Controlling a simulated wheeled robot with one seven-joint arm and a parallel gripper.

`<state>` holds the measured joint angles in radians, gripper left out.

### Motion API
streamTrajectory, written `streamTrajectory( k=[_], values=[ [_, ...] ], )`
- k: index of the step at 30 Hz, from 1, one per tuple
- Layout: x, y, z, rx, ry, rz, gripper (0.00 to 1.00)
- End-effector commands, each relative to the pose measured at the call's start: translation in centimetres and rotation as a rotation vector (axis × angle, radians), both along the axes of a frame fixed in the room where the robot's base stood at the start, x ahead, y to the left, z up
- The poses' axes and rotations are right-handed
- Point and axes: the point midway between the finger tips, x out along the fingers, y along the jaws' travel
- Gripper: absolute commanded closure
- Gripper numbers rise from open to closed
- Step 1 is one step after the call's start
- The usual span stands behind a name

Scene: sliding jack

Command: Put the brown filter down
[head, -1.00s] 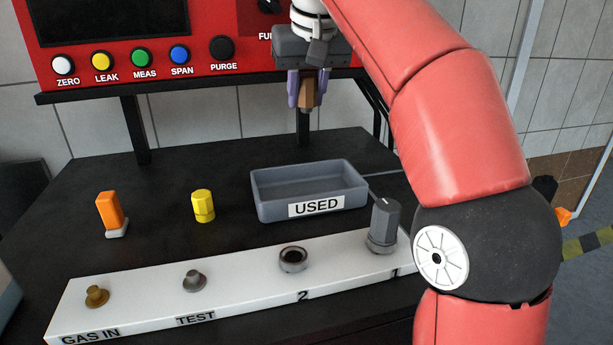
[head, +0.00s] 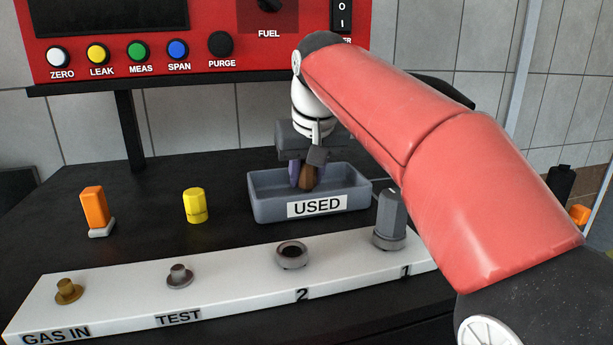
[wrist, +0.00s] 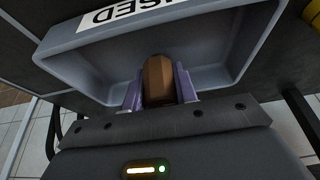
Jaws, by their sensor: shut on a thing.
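The brown filter (head: 307,178) is between the purple fingers of my gripper (head: 301,178), which is shut on it. In the head view its lower end is inside the grey tray marked USED (head: 260,205), hidden by the tray's front wall. In the wrist view the brown filter (wrist: 158,80) shows between the fingers of my gripper (wrist: 158,85), over the grey tray (wrist: 85,62). I cannot tell whether the filter touches the tray floor.
A white strip (head: 225,285) in front carries a brass fitting (head: 67,290), a TEST fitting (head: 179,276), an open socket 2 (head: 292,255) and a grey filter (head: 390,218) at 1. An orange piece (head: 95,208) and a yellow cylinder (head: 195,205) stand left of the tray.

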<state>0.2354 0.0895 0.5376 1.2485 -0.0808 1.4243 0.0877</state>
Motion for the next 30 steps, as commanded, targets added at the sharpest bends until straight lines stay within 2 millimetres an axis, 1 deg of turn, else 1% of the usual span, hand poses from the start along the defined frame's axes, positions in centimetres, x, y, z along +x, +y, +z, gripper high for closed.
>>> streamTrajectory(
  k=[4, 15, 16, 20, 21, 28, 30],
  values=[
    [0.0, 0.0, 0.0, 0.000, 0.000, 0.000, 0.97],
    [0.0, 0.0, -1.1, -0.001, -0.001, 0.000, 0.97],
    [0.0, 0.0, -1.0, -0.001, -0.001, 0.000, 0.69],
    [0.0, 0.0, -1.0, 0.000, -0.001, 0.000, 0.52],
    [0.0, 0.0, -1.0, 0.000, -0.001, 0.000, 0.50],
    [0.0, 0.0, -1.0, 0.000, -0.001, 0.000, 0.50],
    [0.0, 0.0, -0.7, 0.000, -0.001, 0.000, 0.50]
  ],
)
